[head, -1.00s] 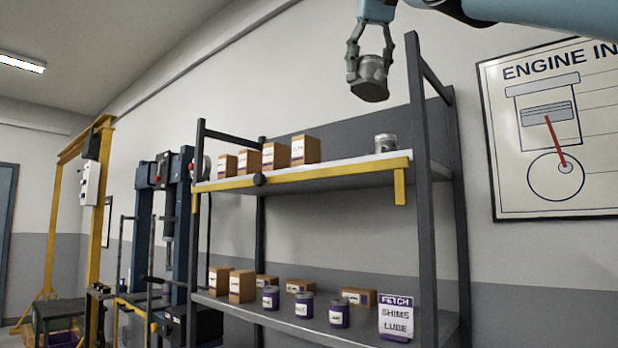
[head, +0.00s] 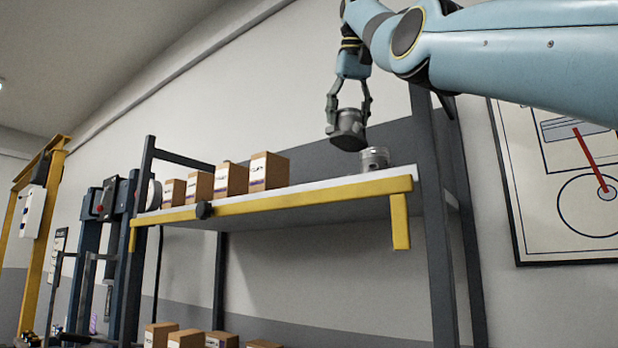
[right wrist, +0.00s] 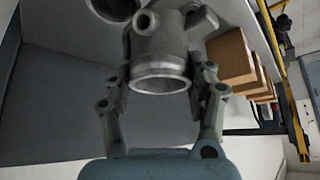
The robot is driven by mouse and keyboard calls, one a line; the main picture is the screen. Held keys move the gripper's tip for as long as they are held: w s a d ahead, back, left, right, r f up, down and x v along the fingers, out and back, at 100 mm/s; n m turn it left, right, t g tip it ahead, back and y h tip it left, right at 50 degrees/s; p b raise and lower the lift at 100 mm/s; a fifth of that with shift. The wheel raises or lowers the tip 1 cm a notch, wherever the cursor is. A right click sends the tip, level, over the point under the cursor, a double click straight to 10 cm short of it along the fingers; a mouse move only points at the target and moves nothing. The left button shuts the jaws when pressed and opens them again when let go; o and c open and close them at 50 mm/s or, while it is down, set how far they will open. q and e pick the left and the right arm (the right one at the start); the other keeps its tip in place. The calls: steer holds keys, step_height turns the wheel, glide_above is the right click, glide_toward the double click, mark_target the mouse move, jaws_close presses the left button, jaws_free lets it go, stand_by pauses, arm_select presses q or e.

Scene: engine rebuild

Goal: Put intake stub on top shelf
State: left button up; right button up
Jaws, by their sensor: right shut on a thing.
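The intake stub (head: 348,128) is a dark grey metal piece held in my right gripper (head: 348,106), whose fingers are shut on its sides. It hangs above the top shelf (head: 292,193), near its right end, apart from the shelf surface as far as I can tell. In the right wrist view the stub (right wrist: 160,60) shows a round open end and side ports between the fingers (right wrist: 160,88). My left gripper is not in view.
A metal cylinder like a piston (head: 375,160) stands on the top shelf just right of the stub. Several cardboard boxes (head: 230,180) stand to the left. A yellow rail (head: 270,202) runs along the shelf's front edge, and a dark post (head: 435,220) rises at the right.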

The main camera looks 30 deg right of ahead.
steer(key=w+f+p, duration=0.5)
steer(key=w+p, duration=0.1)
steer(key=w+a+f+p, duration=0.1)
steer(key=w+f+p, duration=0.2)
steer(key=shift+f, duration=0.3)
steer(key=shift+d+f, duration=0.1)
steer(key=shift+f, duration=0.1)
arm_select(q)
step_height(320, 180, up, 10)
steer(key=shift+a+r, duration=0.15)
arm_select(e)
steer(key=o, duration=1)
steer(key=shift+f, duration=0.15)
steer(key=shift+c, duration=0.2)
steer(key=o, duration=0.5)
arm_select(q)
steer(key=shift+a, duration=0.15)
